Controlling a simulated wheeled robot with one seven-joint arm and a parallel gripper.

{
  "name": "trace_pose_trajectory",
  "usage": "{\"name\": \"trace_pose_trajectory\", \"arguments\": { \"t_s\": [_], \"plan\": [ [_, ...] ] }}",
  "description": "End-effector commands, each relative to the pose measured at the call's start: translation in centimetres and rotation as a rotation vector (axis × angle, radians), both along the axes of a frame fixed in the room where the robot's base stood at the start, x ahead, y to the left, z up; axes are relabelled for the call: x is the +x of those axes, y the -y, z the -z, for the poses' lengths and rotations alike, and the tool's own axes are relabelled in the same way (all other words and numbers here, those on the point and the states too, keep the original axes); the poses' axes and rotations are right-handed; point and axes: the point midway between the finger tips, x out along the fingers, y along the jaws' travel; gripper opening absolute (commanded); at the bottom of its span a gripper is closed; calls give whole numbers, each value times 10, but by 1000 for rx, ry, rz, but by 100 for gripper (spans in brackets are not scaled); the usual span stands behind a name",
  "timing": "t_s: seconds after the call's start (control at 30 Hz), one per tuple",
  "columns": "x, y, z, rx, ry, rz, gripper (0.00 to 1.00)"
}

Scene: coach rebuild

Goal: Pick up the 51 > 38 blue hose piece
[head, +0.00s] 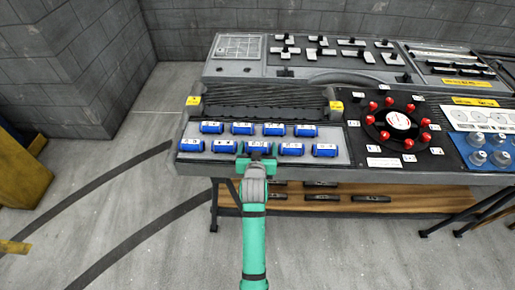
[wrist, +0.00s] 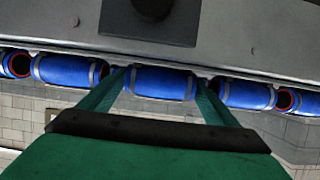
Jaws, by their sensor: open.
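Several short blue hose pieces with metal clamps lie in two rows on the grey tray (head: 340,156) of the bench. Their white labels are too small to read, so I cannot tell which one is marked 51 > 38. My gripper (head: 258,152) is at the middle piece of the front row (head: 257,146) and partly covers it in the head view. In the wrist view my gripper (wrist: 165,92) is open, with one green finger at each end of a blue hose piece (wrist: 163,83). I cannot tell whether the fingers touch it. Neighbouring hose pieces (wrist: 66,71) (wrist: 246,94) lie close on both sides.
A dark ribbed rack (head: 262,98) stands behind the hose rows. A panel with a ring of red knobs (head: 398,122) is to the right. A wooden lower shelf (head: 400,201) lies under the bench.

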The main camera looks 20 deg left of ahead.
Motion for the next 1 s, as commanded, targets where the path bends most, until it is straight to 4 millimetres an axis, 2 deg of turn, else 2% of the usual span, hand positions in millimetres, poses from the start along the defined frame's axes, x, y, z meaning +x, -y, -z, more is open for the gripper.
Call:
{"name": "trace_pose_trajectory", "arguments": {
  "t_s": [0.2,0.23,0.37,0.77,0.87,1.0],
  "plan": [
    [1,-1,1,0,0,-1,83],
    [1,-1,1,-1,0,-1,80],
    [0,-2,1,0,0,-2,49],
    [1,-2,-4,0,1,-2,49],
    [1,-2,-11,1,3,-2,49],
    [1,-2,-31,1,4,-2,49]
  ]
}}
